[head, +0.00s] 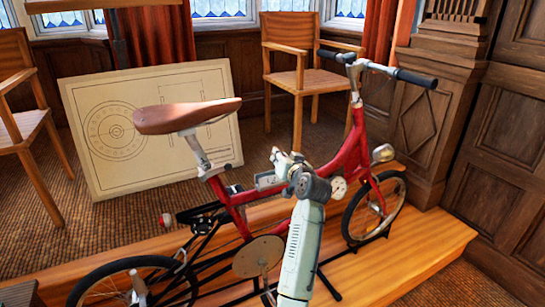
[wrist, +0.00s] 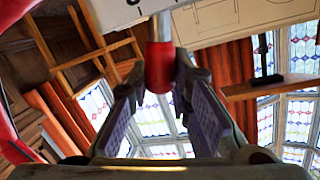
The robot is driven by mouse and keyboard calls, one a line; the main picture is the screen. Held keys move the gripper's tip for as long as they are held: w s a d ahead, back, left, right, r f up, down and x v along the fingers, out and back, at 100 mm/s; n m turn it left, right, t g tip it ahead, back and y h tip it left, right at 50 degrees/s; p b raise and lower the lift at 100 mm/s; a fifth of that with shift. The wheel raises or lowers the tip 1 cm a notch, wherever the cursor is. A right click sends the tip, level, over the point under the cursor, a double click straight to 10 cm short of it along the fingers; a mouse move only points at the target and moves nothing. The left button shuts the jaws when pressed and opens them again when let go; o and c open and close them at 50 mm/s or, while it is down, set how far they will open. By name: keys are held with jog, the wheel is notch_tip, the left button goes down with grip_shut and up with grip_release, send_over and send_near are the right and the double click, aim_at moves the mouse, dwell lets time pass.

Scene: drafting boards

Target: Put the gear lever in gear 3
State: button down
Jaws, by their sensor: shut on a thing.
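The red knob of the gear lever (wrist: 160,66) stands between my fingertips in the wrist view. A pale rod joins it to a white plate (wrist: 112,12) with a dark, cut-off marking at the top edge. My gripper (wrist: 160,88) is shut on the knob, one finger at each side. In the head view my gripper (head: 283,163) is at the middle of the red bicycle (head: 353,150), by a small pale box on its frame (head: 266,180). The lever is hidden there by my gripper. I cannot tell which gear the lever is in.
The bicycle stands on a wooden platform (head: 425,243). Its brown saddle (head: 187,115) is left of my gripper and its handlebar (head: 385,68) is to the upper right. A drafting board (head: 95,95) leans behind, beside a wooden chair (head: 300,80).

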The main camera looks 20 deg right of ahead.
jog(key=shift+d+f+m+y, duration=0.3)
jog(key=shift+d+m, duration=0.4)
jog(key=shift+d, duration=0.05)
jog(key=shift+f, duration=0.1)
jog(key=c, duration=1.4)
grip_release()
jog(key=shift+c, duration=0.2)
jog(key=s+a+r, duration=0.1)
jog(key=s+r, duration=0.1)
jog(key=s, duration=0.9)
jog(key=shift+s+r, duration=0.15)
jog(key=shift+s, duration=0.2)
